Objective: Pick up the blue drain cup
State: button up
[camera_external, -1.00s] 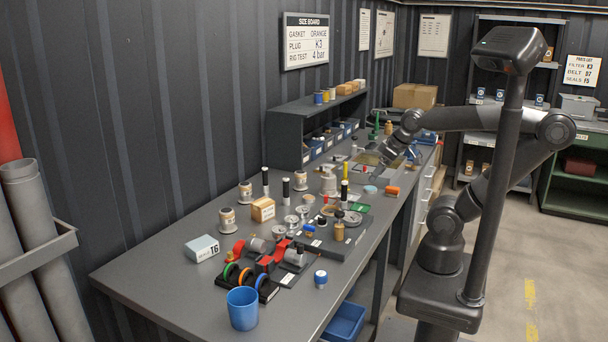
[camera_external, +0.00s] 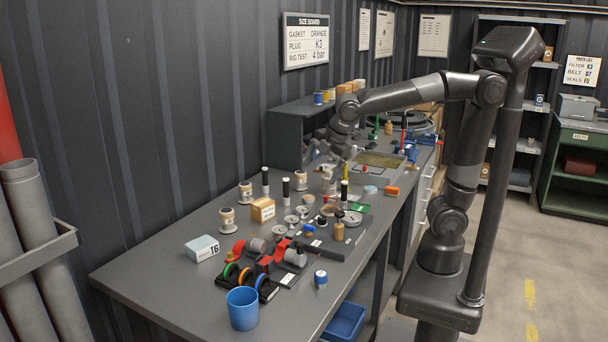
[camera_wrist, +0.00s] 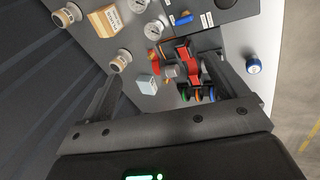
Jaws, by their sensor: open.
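The blue drain cup (camera_external: 242,308) stands upright with its open top up, near the front end of the grey bench in the external view. I cannot make it out in the wrist view. My gripper (camera_external: 320,152) is well up the bench from the cup, above the area in front of the back shelf. In the wrist view my gripper (camera_wrist: 165,72) has its two fingers wide apart with nothing held between them. Red and black parts and a pale box show beyond the fingers, further off.
A pale box (camera_external: 202,248), a rack with coloured rings (camera_external: 252,278) and a small blue-and-white can (camera_external: 321,278) stand near the cup. Gauges, tall black-topped bottles and tins crowd the mid-bench. The bench (camera_external: 150,275) is bare left of the cup.

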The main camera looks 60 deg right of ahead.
jog(key=w+a+f+n, duration=0.1)
jog(key=w+a+n, duration=0.1)
jog(key=a+n, duration=0.3)
jog(key=w+a+f+n, duration=0.1)
jog(key=w+a+n, duration=0.1)
jog(key=a, duration=0.5)
jog(key=n+g, duration=0.1)
jog(key=n, duration=1.6)
send_over(241, 307)
jog(key=d, duration=0.3)
notch_tip(241, 307, down, 12)
jog(key=shift+y, duration=0.4)
jog(key=x, duration=0.4)
jog(key=shift+f, duration=0.4)
jog(key=x, duration=0.5)
jog(key=shift+s+d+f, duration=0.15)
jog(key=shift+d+f, duration=0.1)
jog(key=shift+d, duration=0.15)
jog(key=shift+r, duration=0.1)
jog(key=c, duration=1.1)
jog(key=shift+r, duration=0.1)
